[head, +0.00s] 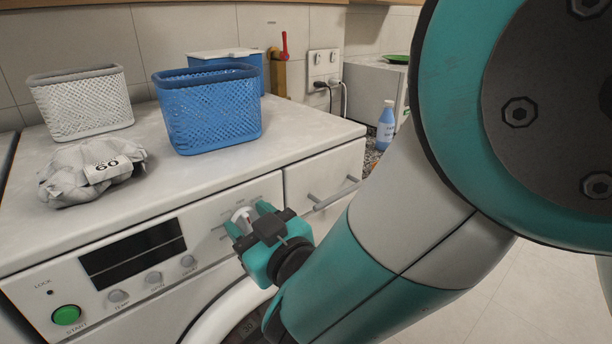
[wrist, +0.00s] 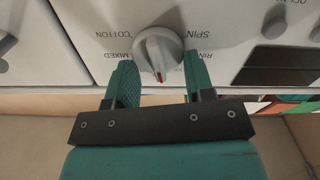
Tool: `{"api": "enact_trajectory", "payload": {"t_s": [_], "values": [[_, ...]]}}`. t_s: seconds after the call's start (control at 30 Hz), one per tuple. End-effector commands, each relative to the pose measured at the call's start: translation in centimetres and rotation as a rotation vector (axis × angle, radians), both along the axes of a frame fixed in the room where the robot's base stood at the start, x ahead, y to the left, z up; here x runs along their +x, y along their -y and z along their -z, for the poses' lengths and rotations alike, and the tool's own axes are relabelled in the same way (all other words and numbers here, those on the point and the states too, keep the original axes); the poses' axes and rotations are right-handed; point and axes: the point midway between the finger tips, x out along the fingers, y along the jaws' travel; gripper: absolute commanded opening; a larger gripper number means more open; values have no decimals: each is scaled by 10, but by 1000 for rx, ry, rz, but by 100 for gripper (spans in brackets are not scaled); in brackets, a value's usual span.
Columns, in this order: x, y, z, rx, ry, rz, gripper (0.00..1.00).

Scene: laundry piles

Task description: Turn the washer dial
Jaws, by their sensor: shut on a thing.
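The washer dial (head: 241,215) is a round light-grey knob on the washer's white front panel, right of the dark display. In the wrist view the dial (wrist: 157,47) carries a red mark at its lower edge. Upside-down labels such as COTTON, MIXED and SPIN surround it. My gripper (head: 250,214) is at the panel, its two teal fingers on either side of the dial and shut on it. The wrist view shows the fingers of my gripper (wrist: 160,62) flanking the knob. The fingers partly hide the dial in the head view.
The display (head: 133,253), small knobs (head: 154,278) and green START button (head: 66,315) lie left on the panel. A blue basket (head: 212,112), white basket (head: 82,103) and grey bundle marked 60 (head: 75,175) stand on top. A drawer handle (head: 335,193) protrudes to the right.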

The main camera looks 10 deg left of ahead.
Motion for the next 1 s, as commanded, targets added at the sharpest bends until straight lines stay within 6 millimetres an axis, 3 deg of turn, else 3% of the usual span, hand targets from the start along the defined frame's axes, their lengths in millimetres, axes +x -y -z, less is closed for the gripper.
{"api": "enact_trajectory", "payload": {"t_s": [1.0], "values": [[-8,-7,6,-604,715,-4,25]]}}
